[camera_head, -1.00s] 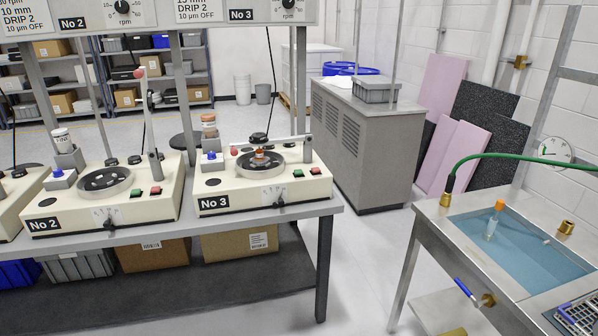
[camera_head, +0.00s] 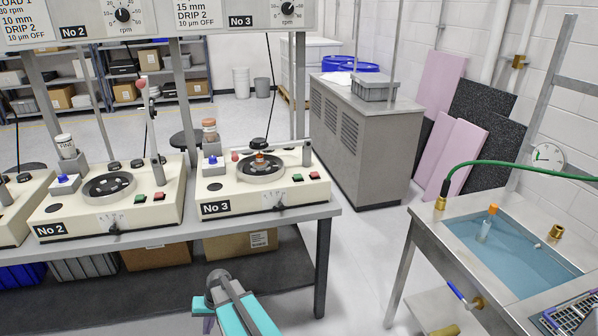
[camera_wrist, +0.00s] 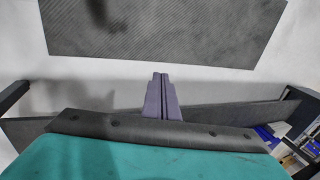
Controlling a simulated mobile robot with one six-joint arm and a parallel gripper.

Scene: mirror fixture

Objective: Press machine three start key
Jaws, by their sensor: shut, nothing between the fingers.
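Machine No 3 (camera_head: 228,199) is a cream polishing unit with a round plate, standing at the right end of the bench in the head view. On its front right top are a green key (camera_head: 297,178) and a red key (camera_head: 314,175) to its right. No label on either key is readable. My arm, teal and grey, shows at the bottom of the head view, in front of the bench and lower than the keys. My gripper (camera_wrist: 160,78) shows in the wrist view with its grey-purple fingers together and empty. The keys are not visible in the wrist view.
Machine No 2 (camera_head: 59,221) stands left on the same bench (camera_head: 270,219). An upright arm rises from its right side. A steel sink table (camera_head: 430,237) with a green hose (camera_head: 500,163) stands at right. Open floor lies between bench and sink.

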